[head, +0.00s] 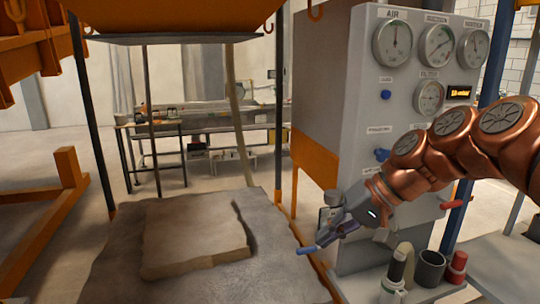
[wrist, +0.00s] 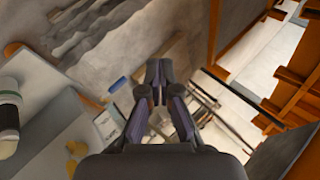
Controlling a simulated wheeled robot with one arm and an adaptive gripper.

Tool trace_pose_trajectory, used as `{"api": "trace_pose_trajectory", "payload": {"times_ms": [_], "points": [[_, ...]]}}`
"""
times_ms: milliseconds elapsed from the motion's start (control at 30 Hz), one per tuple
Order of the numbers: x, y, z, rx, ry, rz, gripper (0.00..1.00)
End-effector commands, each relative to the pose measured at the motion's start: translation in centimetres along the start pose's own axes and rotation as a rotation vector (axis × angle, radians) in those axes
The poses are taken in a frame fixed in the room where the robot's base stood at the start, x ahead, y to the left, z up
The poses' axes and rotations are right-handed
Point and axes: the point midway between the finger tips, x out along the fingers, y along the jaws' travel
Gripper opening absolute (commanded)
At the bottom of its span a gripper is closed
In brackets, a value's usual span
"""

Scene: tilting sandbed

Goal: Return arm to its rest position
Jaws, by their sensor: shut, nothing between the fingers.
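My copper-coloured arm reaches in from the right in the head view, in front of the grey control panel (head: 335,90). My gripper (head: 338,228) points down and left, beside the panel's lower left edge. In the wrist view my gripper (wrist: 158,70) has its dark fingertips together with nothing between them. A blue-tipped piece (head: 306,250) shows just below and left of the gripper in the head view. A blue end also shows left of the fingers in the wrist view (wrist: 118,84). I cannot tell whether the gripper touches it.
The sandbed (head: 110,262) with a raised sand block (head: 195,235) lies left of the gripper. A black cup (head: 430,268), a red-capped container (head: 457,266) and a white bottle (head: 391,291) stand below the arm. Orange posts (head: 315,165) stand close by.

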Motion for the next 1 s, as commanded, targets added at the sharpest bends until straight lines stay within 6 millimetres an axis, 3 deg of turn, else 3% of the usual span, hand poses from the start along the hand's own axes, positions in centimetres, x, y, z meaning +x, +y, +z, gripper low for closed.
{"api": "trace_pose_trajectory", "payload": {"times_ms": [33,300,600,800,1000], "points": [[0.9,0.2,2.2,-0.008,-0.033,0.045,0.0],[4.5,4.9,12.3,-0.022,-0.162,0.3,0.0],[5.0,12.4,22.7,-0.009,-0.275,0.567,0.0],[4.5,15.7,26.5,0.007,-0.312,0.664,0.0],[4.3,16.4,27.3,0.009,-0.319,0.685,0.0]]}}
